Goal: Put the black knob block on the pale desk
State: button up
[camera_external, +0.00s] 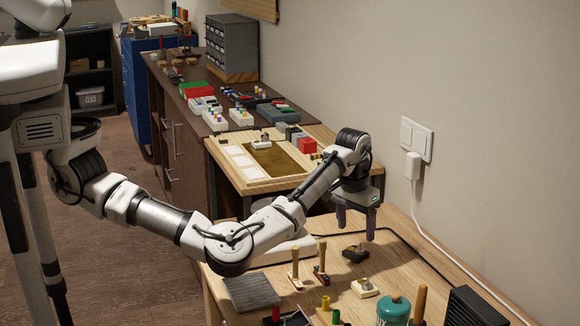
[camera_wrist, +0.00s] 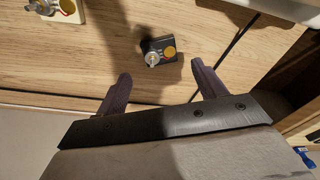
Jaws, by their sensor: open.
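The black knob block (camera_external: 355,254) rests on the pale desk (camera_external: 392,268), below my gripper. In the wrist view the black knob block (camera_wrist: 159,51) shows a silver knob and a yellow disc on its dark top. My gripper (camera_external: 356,228) points down above it, with its two fingers apart and nothing between them. In the wrist view my gripper (camera_wrist: 161,70) has a finger to either side of the block's line, and the block lies just beyond the fingertips. A gap shows between fingers and block.
A cream knob block (camera_external: 364,288) stands nearby. Wooden-handled tools (camera_external: 321,265), a teal pot (camera_external: 394,309), a grey slab (camera_external: 252,291) and a black box (camera_external: 474,307) are on the desk. A dark cable runs along the back. The wall is close on the right.

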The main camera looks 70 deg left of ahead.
aim_at(352, 254)
notch_tip(352, 254, up, 6)
jog(key=shift+s+d+b, duration=0.15)
jog(key=shift+s+b, duration=0.2)
